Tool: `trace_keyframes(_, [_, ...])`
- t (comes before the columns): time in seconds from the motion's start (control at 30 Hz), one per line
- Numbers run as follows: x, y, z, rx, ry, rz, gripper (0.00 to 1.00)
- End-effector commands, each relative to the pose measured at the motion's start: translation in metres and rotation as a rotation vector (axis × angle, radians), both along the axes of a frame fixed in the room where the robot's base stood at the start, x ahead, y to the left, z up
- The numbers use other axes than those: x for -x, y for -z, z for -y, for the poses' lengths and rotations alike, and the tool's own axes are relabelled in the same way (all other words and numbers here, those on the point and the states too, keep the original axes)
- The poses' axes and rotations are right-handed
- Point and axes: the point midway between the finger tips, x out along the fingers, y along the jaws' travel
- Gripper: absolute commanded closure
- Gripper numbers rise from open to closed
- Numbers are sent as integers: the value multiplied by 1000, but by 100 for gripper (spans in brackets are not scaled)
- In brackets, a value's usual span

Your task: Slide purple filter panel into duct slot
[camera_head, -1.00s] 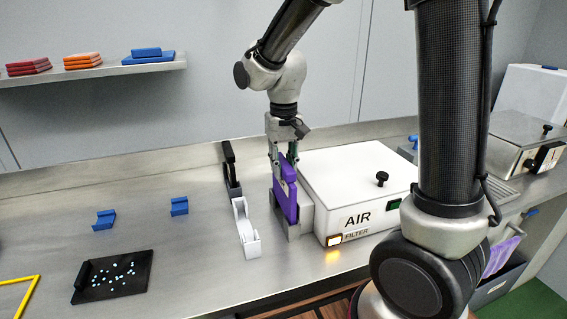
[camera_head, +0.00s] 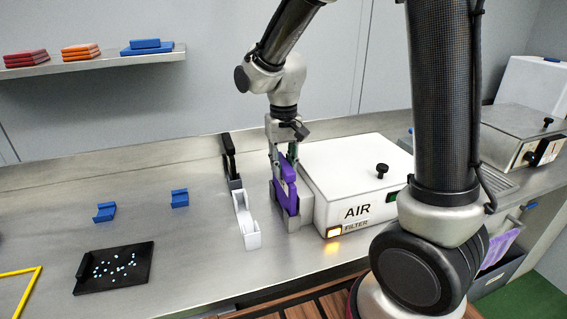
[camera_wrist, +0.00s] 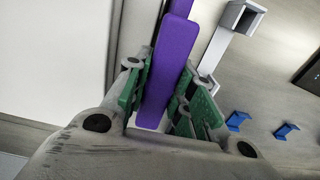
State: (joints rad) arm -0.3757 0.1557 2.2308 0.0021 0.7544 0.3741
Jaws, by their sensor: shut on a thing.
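The purple filter panel (camera_head: 286,192) stands upright at the left side of the white AIR FILTER box (camera_head: 345,175), in or against the grey duct slot frame (camera_head: 301,218). How deep it sits in the slot is not clear. My gripper (camera_head: 283,160) points down from above and is shut on the panel's top. In the wrist view the purple panel (camera_wrist: 168,75) lies between the green finger pads of my gripper (camera_wrist: 160,100).
A white holder (camera_head: 247,222) and a black holder (camera_head: 231,162) stand just left of the panel. Two blue brackets, one at the far left (camera_head: 105,212), and a black tray (camera_head: 115,268) with pale bits lie further left. A shelf (camera_head: 60,68) holds coloured panels.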

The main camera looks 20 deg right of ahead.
Motion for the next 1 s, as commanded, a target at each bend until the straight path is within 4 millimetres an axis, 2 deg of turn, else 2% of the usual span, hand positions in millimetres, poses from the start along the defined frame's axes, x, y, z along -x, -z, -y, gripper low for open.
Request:
trace_keyframes(0.57, [0,14,0,0,0,0,100])
trace_keyframes(0.6, [0,14,0,0,0,0,70])
trace_keyframes(0.7, [0,14,0,0,0,0,52])
trace_keyframes(1.0, [0,14,0,0,0,0,51])
